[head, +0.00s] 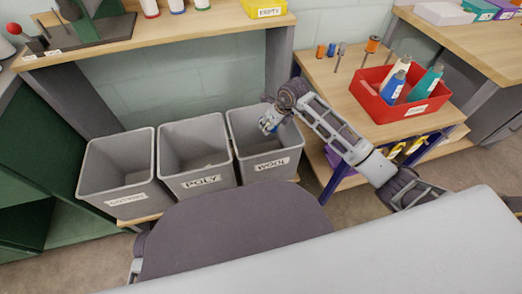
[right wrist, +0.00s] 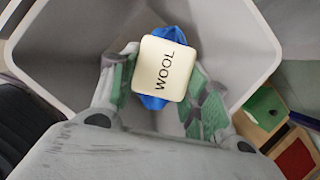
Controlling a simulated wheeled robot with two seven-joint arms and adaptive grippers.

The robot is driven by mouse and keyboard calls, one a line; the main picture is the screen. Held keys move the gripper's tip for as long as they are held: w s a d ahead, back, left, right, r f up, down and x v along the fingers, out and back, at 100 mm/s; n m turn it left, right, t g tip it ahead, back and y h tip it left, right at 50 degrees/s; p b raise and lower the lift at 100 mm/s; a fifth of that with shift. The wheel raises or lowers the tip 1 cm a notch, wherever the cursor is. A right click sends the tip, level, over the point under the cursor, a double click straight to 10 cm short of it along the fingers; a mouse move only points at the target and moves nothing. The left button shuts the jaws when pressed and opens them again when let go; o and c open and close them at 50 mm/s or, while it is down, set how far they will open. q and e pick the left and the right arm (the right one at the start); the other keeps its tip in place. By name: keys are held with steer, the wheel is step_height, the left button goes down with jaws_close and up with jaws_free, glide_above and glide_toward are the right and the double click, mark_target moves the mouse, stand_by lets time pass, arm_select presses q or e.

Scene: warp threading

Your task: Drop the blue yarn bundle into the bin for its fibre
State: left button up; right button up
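The blue yarn bundle (right wrist: 172,34) carries a cream tag reading WOOL (right wrist: 165,69), seen close up in the right wrist view. My right gripper (right wrist: 160,88) has its green-padded fingers on either side of the bundle and is shut on it. In the head view the right gripper (head: 270,122) points down into the mouth of the grey bin labelled WOOL (head: 260,168), with a little blue (head: 266,125) showing at its fingers. The tag hides much of the bundle. My left gripper is not in view.
The grey POLY bin (head: 196,160) stands left of the WOOL bin, and another grey bin (head: 117,175) stands further left, its label hard to read. A wooden table (head: 340,90) with a red tray (head: 430,105) of yarn cones stands close to the right.

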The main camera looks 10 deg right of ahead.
steer(key=o, duration=0.5)
steer(key=shift+c, duration=0.2)
steer(key=v, duration=1.2)
steer(key=shift+w, duration=0.1)
stand_by(0.7)
